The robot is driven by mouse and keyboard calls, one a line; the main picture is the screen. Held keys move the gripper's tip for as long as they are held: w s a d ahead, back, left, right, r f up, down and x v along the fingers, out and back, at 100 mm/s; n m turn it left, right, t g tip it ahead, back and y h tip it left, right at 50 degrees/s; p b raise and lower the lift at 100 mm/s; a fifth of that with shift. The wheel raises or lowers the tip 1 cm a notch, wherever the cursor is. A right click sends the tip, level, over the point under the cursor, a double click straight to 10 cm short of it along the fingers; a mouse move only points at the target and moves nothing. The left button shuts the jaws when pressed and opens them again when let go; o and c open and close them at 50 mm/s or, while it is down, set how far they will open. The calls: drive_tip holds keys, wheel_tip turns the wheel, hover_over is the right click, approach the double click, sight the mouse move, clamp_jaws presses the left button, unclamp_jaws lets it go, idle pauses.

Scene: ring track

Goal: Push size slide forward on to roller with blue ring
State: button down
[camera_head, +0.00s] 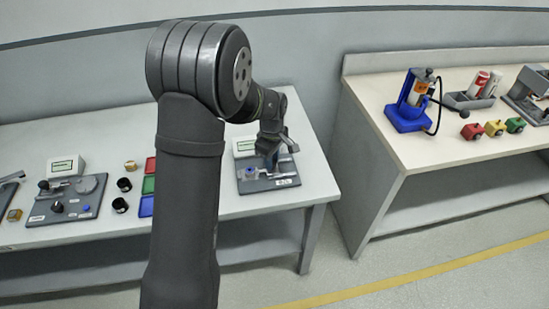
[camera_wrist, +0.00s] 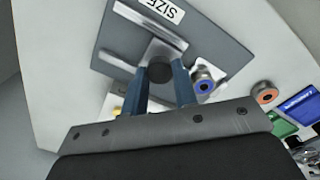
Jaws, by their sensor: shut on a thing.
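The size station is a grey plate (camera_head: 285,177) with a SIZE label (camera_wrist: 164,10) and a metal slide (camera_wrist: 160,50). The slide carries a dark round knob (camera_wrist: 160,70). My gripper (camera_head: 270,163) is low over the plate; in the wrist view its blue fingers (camera_wrist: 161,84) are shut on the knob, one on each side. The roller with the blue ring (camera_wrist: 204,82) lies beside the right finger in the wrist view. In the head view it shows small at the plate's left (camera_head: 251,172). Whether the slide touches the roller is unclear.
A white display box (camera_head: 245,147) stands behind the plate. Red, green (camera_head: 149,184) and blue trays and dark rollers (camera_head: 122,194) lie to the left, beside another station (camera_head: 65,205). An orange-ringed roller (camera_wrist: 265,92) lies apart. A second bench (camera_head: 400,140) stands right.

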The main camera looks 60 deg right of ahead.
drive_tip(key=shift+w+a, duration=0.55)
drive_tip(key=c, duration=1.1)
unclamp_jaws()
drive_tip(key=shift+c, duration=0.2)
drive_tip(key=shift+r, duration=0.1)
wheel_tip(320, 180, up, 17)
drive_tip(key=shift+r, duration=0.15)
